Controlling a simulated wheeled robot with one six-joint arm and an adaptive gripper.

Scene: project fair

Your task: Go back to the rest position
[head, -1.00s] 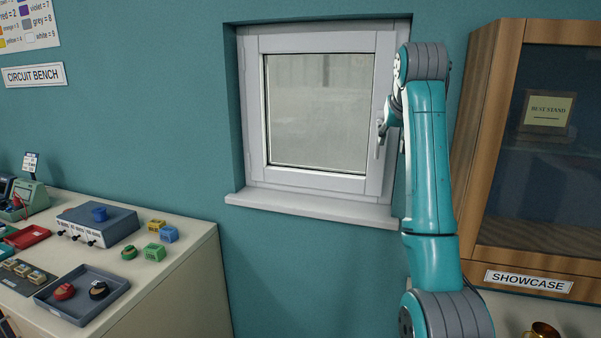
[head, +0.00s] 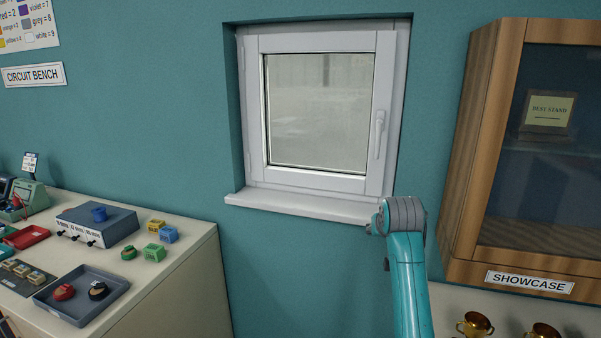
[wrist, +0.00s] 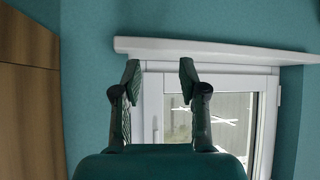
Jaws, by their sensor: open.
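My gripper (wrist: 160,75) shows in the wrist view with its two fingers spread apart and nothing between them. Beyond the fingers are the white window (wrist: 262,120) and its sill (wrist: 215,50), seen upside down. In the head view my arm is low at the right of the window (head: 320,110), and the gripper itself cannot be made out there. The window's handle (head: 379,134) points downward, and I see no contact between it and my arm. The sash looks closed in its frame.
At left is a bench (head: 190,262) with a grey tray (head: 115,283), a grey box (head: 112,222) and several small coloured parts. At right a wooden showcase (head: 480,140) hangs above a surface with gold trophies (head: 475,324).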

